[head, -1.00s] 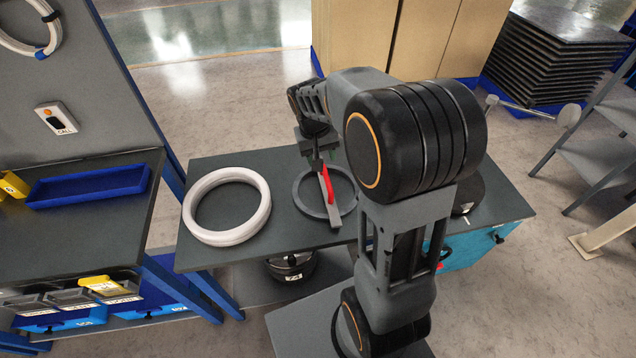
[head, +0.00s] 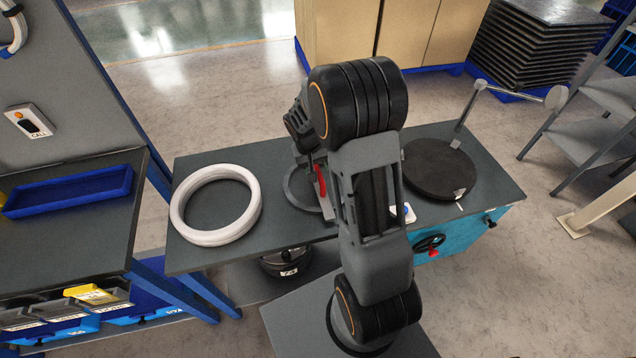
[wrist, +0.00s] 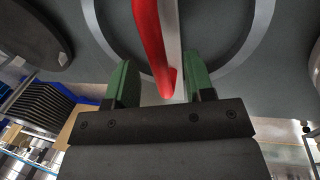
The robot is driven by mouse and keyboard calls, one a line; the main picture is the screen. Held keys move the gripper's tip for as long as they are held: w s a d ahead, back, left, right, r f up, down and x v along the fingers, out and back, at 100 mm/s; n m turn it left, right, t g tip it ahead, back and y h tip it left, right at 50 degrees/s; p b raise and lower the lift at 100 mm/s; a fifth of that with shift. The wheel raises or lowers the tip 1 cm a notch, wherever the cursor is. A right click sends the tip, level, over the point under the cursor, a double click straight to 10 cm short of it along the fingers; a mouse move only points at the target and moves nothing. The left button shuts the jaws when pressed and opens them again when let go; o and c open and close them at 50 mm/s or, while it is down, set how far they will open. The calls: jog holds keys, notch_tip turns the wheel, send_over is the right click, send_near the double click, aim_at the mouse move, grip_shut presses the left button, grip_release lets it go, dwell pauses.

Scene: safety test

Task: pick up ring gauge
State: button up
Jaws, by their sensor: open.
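A flat grey ring (head: 294,188) with a straight bar and a red handle (head: 320,180) lies on the dark bench top; I take it for the ring gauge. My arm hides much of it in the head view. In the wrist view, the grey ring (wrist: 262,25) curves around the bar, and the red handle (wrist: 150,40) reaches down between the fingers. My gripper (wrist: 158,76) is open, with one green-padded finger on each side of the handle's end. Contact with the handle cannot be told. In the head view the fingers are hidden behind my arm.
A thick white ring (head: 216,236) lies left on the bench (head: 200,261). A black disc (head: 438,170) with a metal lever (head: 470,108) stands right. A blue tray (head: 70,190) sits on the left workstation. A black round object (head: 286,263) is below the bench.

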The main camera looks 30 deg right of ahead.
jog(key=shift+d+f, duration=0.25)
jog(key=shift+f, duration=0.7)
jog(key=shift+d+f, duration=0.2)
jog(key=shift+f, duration=0.75)
jog(key=shift+f, duration=0.1)
jog(key=shift+c, duration=0.2)
grip_shut()
